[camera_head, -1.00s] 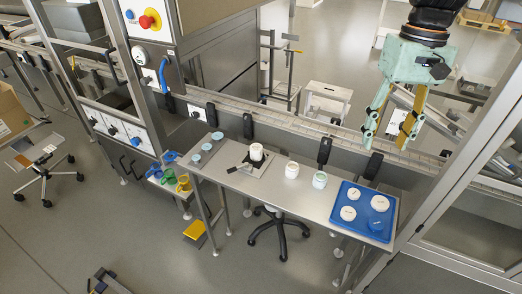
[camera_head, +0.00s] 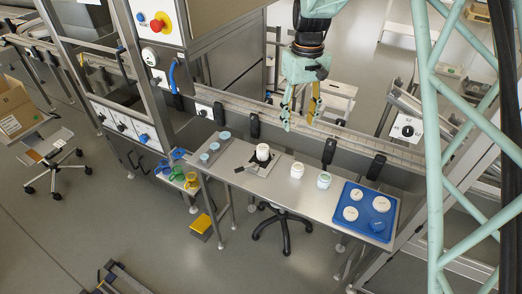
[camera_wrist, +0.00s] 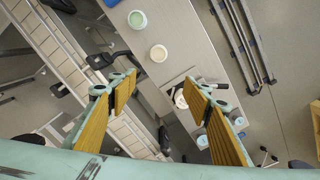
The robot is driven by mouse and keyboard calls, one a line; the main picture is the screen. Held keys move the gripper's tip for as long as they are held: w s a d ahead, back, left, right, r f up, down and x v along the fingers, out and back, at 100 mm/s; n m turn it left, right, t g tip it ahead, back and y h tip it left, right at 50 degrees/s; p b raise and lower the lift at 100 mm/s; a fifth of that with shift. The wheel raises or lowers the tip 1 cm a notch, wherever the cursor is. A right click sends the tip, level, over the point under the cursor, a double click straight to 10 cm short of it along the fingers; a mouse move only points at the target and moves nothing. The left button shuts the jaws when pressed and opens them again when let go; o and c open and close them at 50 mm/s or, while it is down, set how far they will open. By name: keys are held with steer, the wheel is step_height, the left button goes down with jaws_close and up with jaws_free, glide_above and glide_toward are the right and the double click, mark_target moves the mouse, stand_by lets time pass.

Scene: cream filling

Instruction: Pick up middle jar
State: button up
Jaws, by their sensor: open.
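Three jars stand in a row on the grey metal table. The middle jar (camera_head: 297,171) is white with a cream-coloured top and also shows in the wrist view (camera_wrist: 158,53). The right jar (camera_head: 323,181) has a greenish top (camera_wrist: 137,19). The left jar (camera_head: 262,152) stands on a plate and is partly hidden by a finger in the wrist view. My gripper (camera_head: 299,121) points down with yellow-padded fingers, open and empty. It is above and behind the table, near the conveyor rail. In the wrist view the middle jar lies beyond the fingertips (camera_wrist: 160,83).
A blue tray (camera_head: 345,221) with several round white lids and a blue piece lies at the table's right end. Small blue-topped cups (camera_head: 215,146) stand at the left end. Black upright clamps (camera_head: 329,151) line the conveyor behind the table.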

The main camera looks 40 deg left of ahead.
steer(key=n+p, duration=0.2)
glide_above(263, 147)
step_height(263, 147, down, 5)
steer(key=shift+s+f, duration=0.1)
steer(key=shift+f, duration=0.1)
steer(key=shift+f, duration=0.15)
steer(key=shift+f, duration=4.2)
steer(key=shift+f, duration=0.1)
steer(key=shift+d+f, duration=0.1)
steer(key=shift+f, duration=2.4)
steer(key=c, duration=0.9)
